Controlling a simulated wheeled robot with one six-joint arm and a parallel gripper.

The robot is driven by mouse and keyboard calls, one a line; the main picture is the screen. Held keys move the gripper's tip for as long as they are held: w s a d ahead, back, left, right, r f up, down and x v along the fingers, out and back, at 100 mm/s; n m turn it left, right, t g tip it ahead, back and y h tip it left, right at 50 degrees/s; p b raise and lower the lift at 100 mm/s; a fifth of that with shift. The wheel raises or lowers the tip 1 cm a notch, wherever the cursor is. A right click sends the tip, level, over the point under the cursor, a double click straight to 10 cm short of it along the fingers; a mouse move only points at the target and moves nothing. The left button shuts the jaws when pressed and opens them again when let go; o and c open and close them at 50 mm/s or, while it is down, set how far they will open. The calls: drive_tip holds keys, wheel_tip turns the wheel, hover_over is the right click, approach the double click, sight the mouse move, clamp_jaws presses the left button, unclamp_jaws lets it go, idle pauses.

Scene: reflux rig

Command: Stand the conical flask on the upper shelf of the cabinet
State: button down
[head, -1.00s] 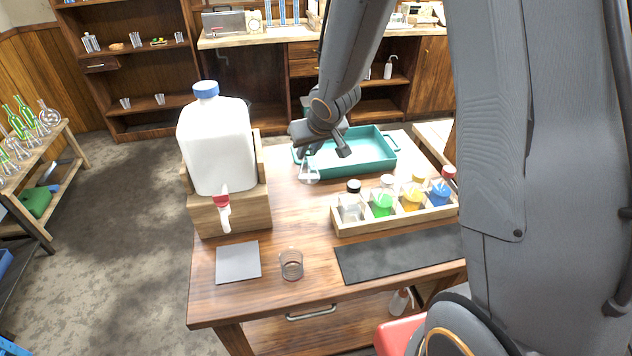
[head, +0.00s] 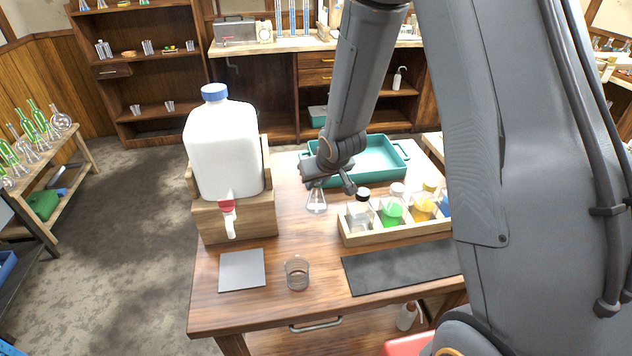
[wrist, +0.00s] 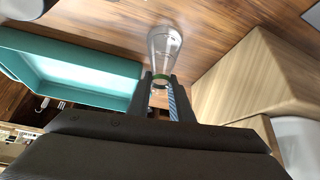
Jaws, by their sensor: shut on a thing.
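The conical flask (head: 317,201) is clear glass. In the head view it hangs below my gripper (head: 330,184), over the wooden table between the white jug and the bottle rack. In the wrist view my gripper (wrist: 160,92) is shut on the neck of the flask (wrist: 164,50), whose wide base points away from the wrist. I cannot tell how far its base is above the table. A dark wooden cabinet (head: 188,70) with open shelves stands at the back left, holding small glassware. Which shelf is the task's upper one I cannot tell.
A white jug (head: 222,150) on a wooden stand, a teal tray (head: 385,178), a wooden rack (head: 395,234) of bottles, a glass beaker (head: 297,273), a grey pad (head: 242,270) and a dark mat (head: 400,268) are on the table. Open floor (head: 110,220) lies left.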

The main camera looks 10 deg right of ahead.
drive_tip(key=c, duration=1.6)
unclamp_jaws()
drive_tip(key=shift+f, duration=0.1)
